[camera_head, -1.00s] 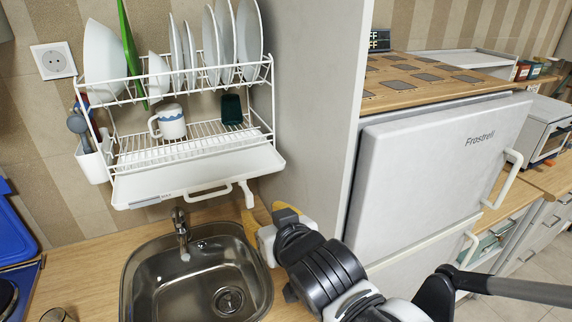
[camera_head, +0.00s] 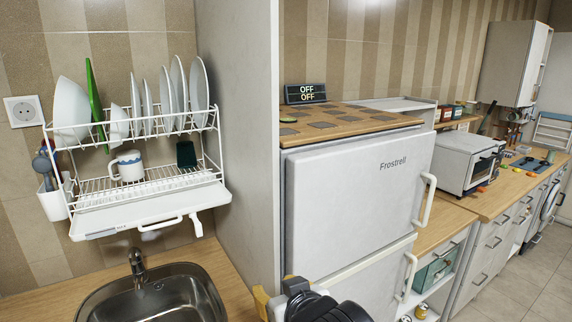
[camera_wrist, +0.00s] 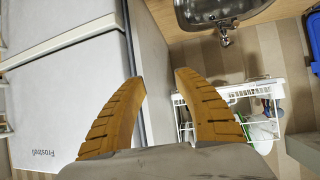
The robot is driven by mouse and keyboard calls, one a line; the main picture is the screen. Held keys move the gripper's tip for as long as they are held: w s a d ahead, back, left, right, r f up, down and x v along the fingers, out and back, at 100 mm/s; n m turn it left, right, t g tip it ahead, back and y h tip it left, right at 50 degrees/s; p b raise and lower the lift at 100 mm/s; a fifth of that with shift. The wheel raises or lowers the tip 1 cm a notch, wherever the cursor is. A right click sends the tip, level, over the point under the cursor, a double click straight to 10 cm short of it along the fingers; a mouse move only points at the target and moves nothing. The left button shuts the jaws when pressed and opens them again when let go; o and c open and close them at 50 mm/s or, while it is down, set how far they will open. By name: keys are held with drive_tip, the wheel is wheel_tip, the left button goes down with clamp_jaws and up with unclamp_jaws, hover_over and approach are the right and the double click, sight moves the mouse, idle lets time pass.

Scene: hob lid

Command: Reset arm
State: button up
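My gripper (camera_wrist: 160,78) has two ribbed yellow fingers. In the wrist view they stand apart with nothing between them, so it is open and empty. In the head view my gripper (camera_head: 262,299) shows only in part at the bottom edge, between the sink and the fridge, with the dark arm joint beside it. In the wrist view, the scene is upside down, with the fridge at left and the dish rack at right.
The metal sink (camera_head: 150,296) is left of my gripper, below the dish rack (camera_head: 148,193) with plates and a mug (camera_head: 127,166). A tall grey panel (camera_head: 240,130) stands beside the fridge (camera_head: 350,195). A microwave (camera_head: 467,160) is on the right counter.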

drive_tip(key=s+d+f+m+g+h+b, duration=0.1)
drive_tip(key=s+d+f+b, duration=0.1)
drive_tip(key=d, duration=0.5)
drive_tip(key=s+d+f+m+g+h+b, duration=0.1)
drive_tip(key=s+d+f+m+h+b, duration=0.1)
drive_tip(key=s+d+f, duration=0.3)
drive_tip(key=s+d+f+m+g+h+b, duration=0.1)
drive_tip(key=s+d+f+g+b, duration=0.1)
drive_tip(key=d, duration=0.7)
wheel_tip(320, 180, down, 4)
drive_tip(key=shift+s+d+r+m+b, duration=0.25)
drive_tip(key=shift+s+b, duration=0.3)
drive_tip(key=shift+s, duration=0.7)
